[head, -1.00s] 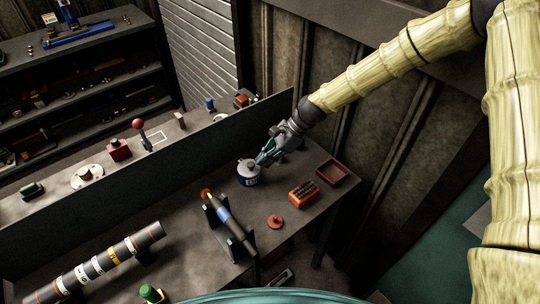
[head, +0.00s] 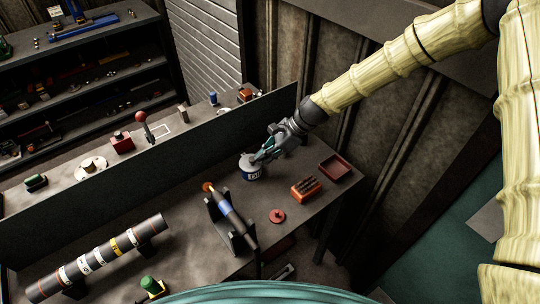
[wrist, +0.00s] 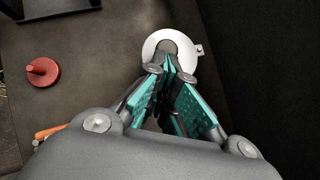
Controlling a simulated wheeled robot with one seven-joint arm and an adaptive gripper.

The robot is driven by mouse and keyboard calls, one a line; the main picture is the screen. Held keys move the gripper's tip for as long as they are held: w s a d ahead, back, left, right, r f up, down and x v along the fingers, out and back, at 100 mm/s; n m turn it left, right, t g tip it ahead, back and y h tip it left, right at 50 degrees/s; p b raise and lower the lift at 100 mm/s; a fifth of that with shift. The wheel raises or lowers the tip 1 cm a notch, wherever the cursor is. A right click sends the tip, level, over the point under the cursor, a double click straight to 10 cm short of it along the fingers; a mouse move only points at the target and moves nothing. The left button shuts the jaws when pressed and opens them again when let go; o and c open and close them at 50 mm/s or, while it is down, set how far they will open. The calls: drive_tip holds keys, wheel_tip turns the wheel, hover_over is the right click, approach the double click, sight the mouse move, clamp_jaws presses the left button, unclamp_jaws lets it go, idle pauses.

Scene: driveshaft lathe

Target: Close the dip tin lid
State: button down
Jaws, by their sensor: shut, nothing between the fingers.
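The dip tin (head: 252,174), a small round tin with a white top and a blue-and-white label, stands upright on the bench beside the upright dark panel. In the wrist view its top shows as a pale ring (wrist: 156,40) with a grey round centre and a small tab at its right edge. My gripper (head: 257,160) is shut and empty, its teal-padded fingertips right over the tin top. In the wrist view the fingertips (wrist: 172,64) cover part of the ring. I cannot tell whether they touch it, or how far the lid is down.
On the bench (head: 190,250) are a red knobbed disc (head: 277,216), an orange block of bits (head: 305,189), a dark red tray (head: 335,167) and a blue-banded tool on a black cradle (head: 230,218). The dark panel (head: 150,185) runs close behind the tin.

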drive_tip(key=shift+w, duration=0.15)
drive_tip(key=shift+w+d, duration=0.2)
drive_tip(key=shift+w, duration=0.5)
drive_tip(key=d+f+b+v, duration=0.1)
drive_tip(key=d+b+v, duration=0.1)
drive_tip(key=v, duration=1)
drive_tip(key=shift+w+d, duration=0.2)
drive_tip(key=shift+w, duration=0.2)
